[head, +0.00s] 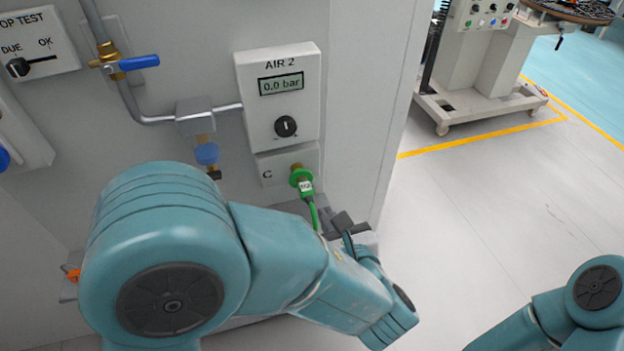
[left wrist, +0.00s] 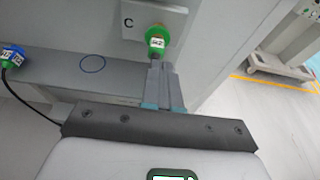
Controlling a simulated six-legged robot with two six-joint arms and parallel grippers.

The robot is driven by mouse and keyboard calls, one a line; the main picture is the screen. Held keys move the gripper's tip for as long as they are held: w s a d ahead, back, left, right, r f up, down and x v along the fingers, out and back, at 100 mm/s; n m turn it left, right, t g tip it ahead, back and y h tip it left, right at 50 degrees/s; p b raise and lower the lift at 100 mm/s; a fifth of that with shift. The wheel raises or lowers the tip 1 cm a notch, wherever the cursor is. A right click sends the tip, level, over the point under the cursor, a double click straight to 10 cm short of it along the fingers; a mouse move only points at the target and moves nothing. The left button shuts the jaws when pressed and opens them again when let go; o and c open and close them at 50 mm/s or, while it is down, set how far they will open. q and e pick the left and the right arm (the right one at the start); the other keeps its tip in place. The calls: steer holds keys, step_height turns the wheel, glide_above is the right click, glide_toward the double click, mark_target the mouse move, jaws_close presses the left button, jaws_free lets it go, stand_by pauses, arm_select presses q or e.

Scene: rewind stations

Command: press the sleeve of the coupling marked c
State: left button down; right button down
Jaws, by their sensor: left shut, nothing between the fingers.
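The coupling marked C (head: 301,178) is on a pale plate under the AIR 2 panel. It has a brass neck, a green sleeve with a white label, and a green hose hanging below in the head view. The coupling also shows in the left wrist view (left wrist: 157,41), just beyond my left fingertips. My left gripper (left wrist: 160,66) is shut and empty, pointing at the coupling from below; I cannot tell whether it touches. In the head view my left gripper (head: 343,222) is partly hidden by its arm. My right gripper is out of view.
The AIR 2 panel (head: 279,95) reads 0.0 bar above a black knob. A blue-handled valve (head: 138,62) and pipe are at left. A green and blue plug (left wrist: 12,57) lies left on the grey ledge, with a dark hose. A wheeled machine stands back right; the floor between is clear.

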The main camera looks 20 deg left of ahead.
arm_select(q)
steer(key=b, duration=0.1)
glide_toward(301, 171)
steer(key=x, duration=0.5)
steer(key=shift+f, duration=0.2)
steer(key=shift+w+a, duration=0.35)
steer(key=shift+w, duration=0.25)
